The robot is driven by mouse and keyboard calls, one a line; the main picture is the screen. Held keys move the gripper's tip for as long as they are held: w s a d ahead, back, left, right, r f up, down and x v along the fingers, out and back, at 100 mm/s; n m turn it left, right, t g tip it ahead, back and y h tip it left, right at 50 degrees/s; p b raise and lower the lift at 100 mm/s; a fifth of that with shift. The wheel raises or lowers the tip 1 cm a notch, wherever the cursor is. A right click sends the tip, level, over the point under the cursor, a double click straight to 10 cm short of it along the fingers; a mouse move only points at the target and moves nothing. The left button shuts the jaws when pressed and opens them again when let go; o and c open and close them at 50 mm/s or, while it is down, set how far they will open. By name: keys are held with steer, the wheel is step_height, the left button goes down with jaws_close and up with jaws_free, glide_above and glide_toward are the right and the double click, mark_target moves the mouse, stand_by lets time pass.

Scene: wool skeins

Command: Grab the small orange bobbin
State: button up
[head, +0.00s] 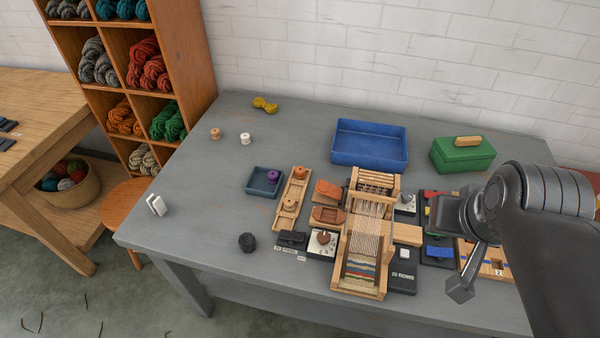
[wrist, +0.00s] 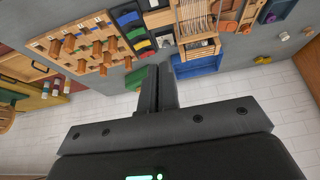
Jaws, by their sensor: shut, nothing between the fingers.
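A small orange-tan bobbin (head: 215,134) stands on the grey table at the back left, beside a white bobbin (head: 245,138). Another orange bobbin (head: 299,173) sits at the far end of a narrow wooden rack (head: 279,222), with a tan one (head: 290,204) nearer. A purple bobbin (head: 272,176) is in a small blue-grey tray (head: 251,189). My gripper (head: 460,292) is at the right, above the table's front right part, far from these bobbins. In the wrist view its fingers (wrist: 158,92) are together with nothing between them.
A small loom (head: 383,181) stands mid-table among shuttles and small devices. A blue bin (head: 340,155) and green box (head: 452,157) are behind it. The back-left tabletop is mostly clear.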

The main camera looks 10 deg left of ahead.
steer(key=o, duration=1.1)
steer(key=shift+o, duration=0.2)
steer(key=shift+w, duration=0.1)
steer(key=n+g+y, duration=0.1)
steer(key=n, duration=0.2)
glide_above(300, 169)
steer(key=s, duration=0.3)
steer(key=f, duration=2.4)
steer(key=shift+w+d, duration=0.1)
steer(key=shift+d, duration=0.2)
steer(key=shift+x, duration=2.9)
